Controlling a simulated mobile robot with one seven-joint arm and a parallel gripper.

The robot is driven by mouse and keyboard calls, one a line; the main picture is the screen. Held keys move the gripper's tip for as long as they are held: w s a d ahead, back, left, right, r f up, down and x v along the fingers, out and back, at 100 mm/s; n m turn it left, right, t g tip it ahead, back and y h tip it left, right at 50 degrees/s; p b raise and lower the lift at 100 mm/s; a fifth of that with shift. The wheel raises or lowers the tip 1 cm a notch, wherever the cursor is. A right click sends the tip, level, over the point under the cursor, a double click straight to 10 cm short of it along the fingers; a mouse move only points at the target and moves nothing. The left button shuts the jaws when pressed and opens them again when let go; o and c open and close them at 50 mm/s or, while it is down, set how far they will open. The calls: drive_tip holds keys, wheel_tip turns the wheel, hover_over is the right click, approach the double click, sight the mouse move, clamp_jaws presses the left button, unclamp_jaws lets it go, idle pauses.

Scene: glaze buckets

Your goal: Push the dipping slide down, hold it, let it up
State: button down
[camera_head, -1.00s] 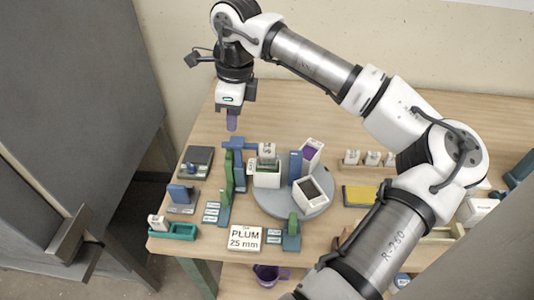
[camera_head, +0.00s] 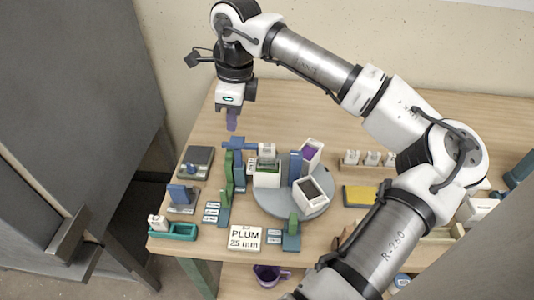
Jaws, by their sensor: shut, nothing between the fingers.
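My gripper (camera_head: 232,122) hangs above the back left of the table, pointing down. The arm reaches right to a small pale piece (camera_head: 267,151) over a white bucket (camera_head: 266,177). The sign "PLUM 25 mm" (camera_head: 245,239) stands at the front. A grey round turntable (camera_head: 272,207) carries the white bucket and two others, one with purple inside (camera_head: 311,152) and one dark inside (camera_head: 310,189).
Green upright pieces (camera_head: 228,178) stand left of the turntable. A dark scale-like block (camera_head: 196,161), a blue block (camera_head: 180,194) and a teal tray (camera_head: 174,232) line the left edge. A yellow pad (camera_head: 358,196) and a rack of white pieces (camera_head: 368,159) lie right.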

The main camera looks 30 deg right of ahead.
sight(236, 140)
drive_tip(key=shift+f, duration=0.1)
drive_tip(key=shift+f+b, duration=1.7)
drive_tip(key=shift+f, duration=0.15)
drive_tip(key=shift+f+b, duration=2.4)
drive_tip(key=shift+f, duration=0.1)
idle(0.4)
drive_tip(key=shift+r+p, duration=3.2)
drive_tip(key=shift+r, duration=2.2)
drive_tip(key=shift+f, duration=0.1)
